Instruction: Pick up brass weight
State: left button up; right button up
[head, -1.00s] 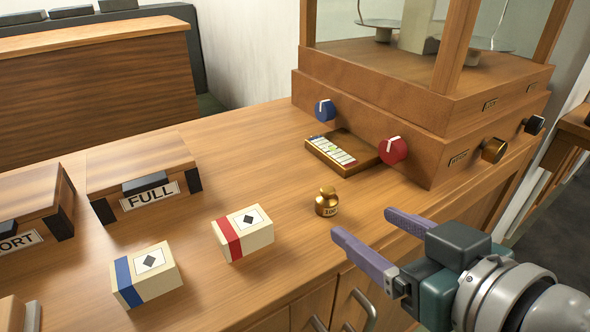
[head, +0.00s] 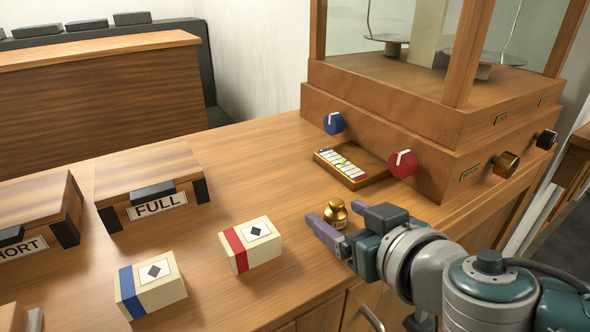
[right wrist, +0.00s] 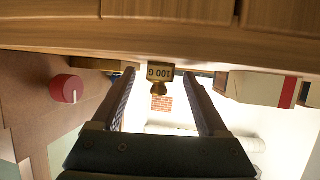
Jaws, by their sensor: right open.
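The brass weight (head: 336,213) is a small gold knobbed piece standing upright on the wooden counter. In the right wrist view the weight (right wrist: 159,84) appears upside down, marked 100 G, between the two finger lines. My right gripper (head: 322,224) is open, with its purple fingers at the weight in the head view; the near finger hides part of its lower side. In the right wrist view the gripper (right wrist: 165,85) has a finger on each side of the weight, with visible gaps. I cannot tell how far the fingertips reach past it. My left gripper is not in view.
A wooden balance case (head: 420,122) with a blue knob (head: 334,123) and a red knob (head: 402,164) stands behind. A small tray (head: 373,178) lies before it. A red-striped box (head: 250,245), a blue-striped box (head: 150,286) and the FULL box (head: 150,185) stand left.

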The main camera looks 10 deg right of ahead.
jog(key=shift+c, duration=0.4)
grip_shut()
